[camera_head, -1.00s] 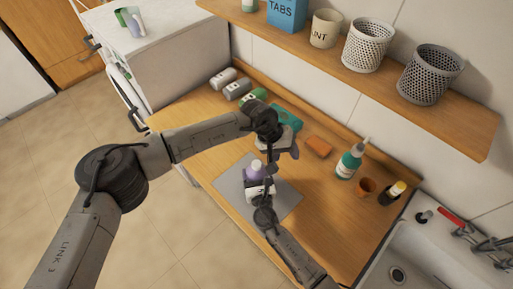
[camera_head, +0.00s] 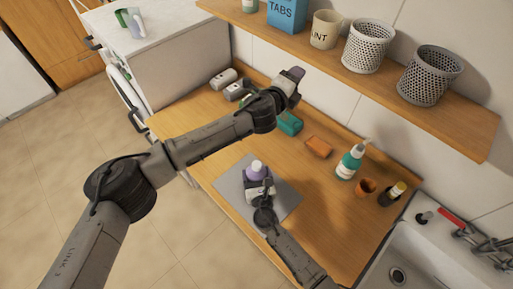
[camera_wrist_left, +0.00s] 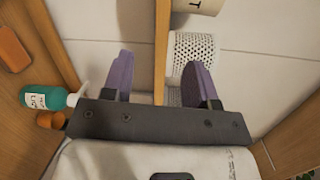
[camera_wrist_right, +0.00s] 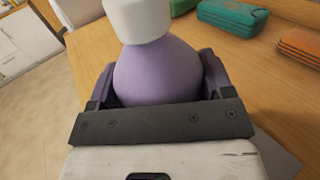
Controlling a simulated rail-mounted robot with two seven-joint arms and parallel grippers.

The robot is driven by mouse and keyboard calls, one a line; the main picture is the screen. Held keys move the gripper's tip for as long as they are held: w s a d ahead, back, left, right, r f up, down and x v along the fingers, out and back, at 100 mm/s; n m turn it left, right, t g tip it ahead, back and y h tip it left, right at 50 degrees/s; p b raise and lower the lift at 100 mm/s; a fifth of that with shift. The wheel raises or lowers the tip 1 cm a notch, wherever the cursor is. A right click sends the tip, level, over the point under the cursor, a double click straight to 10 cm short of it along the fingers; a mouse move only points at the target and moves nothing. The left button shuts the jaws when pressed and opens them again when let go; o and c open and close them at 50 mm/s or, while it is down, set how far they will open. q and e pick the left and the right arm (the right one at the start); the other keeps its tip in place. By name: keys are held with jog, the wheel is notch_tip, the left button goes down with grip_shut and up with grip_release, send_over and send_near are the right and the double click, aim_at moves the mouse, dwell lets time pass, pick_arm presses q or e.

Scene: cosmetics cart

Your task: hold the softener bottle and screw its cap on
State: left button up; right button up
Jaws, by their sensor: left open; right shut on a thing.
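The softener bottle (camera_head: 251,176) is purple and stands upright on the grey mat (camera_head: 229,186). A white cap (camera_wrist_right: 137,20) sits on top of its neck; how tightly it is seated, I cannot tell. My right gripper (camera_head: 261,187) is shut around the bottle body, with a finger on each side of it in the right wrist view (camera_wrist_right: 155,82). My left gripper (camera_head: 296,75) is raised behind and right of the bottle, close to the shelf front. In the left wrist view its two purple fingers (camera_wrist_left: 155,75) are apart with nothing between them.
The wall shelf (camera_head: 400,95) carries two mesh baskets, a mug and a blue box. Several bottles lie on the counter (camera_head: 315,210) at the back left.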

pick_arm(q)
jog(key=w+a+f+n+y, duration=0.1)
jog(key=a+f+n+y, duration=0.25)
jog(key=n, duration=0.55)
jog(key=n+g+y, duration=0.6)
jog(key=n+g, duration=0.7)
jog(key=n, duration=0.8)
send_over(257, 164)
jog(key=w, duration=0.1)
notch_tip(257, 164, down, 10)
jog(key=shift+f, duration=0.1)
jog(key=shift+s+a+n+g, duration=0.1)
jog(key=shift+s+n+g, duration=0.4)
jog(key=shift+n, duration=0.1)
jog(key=shift+f, duration=3.95)
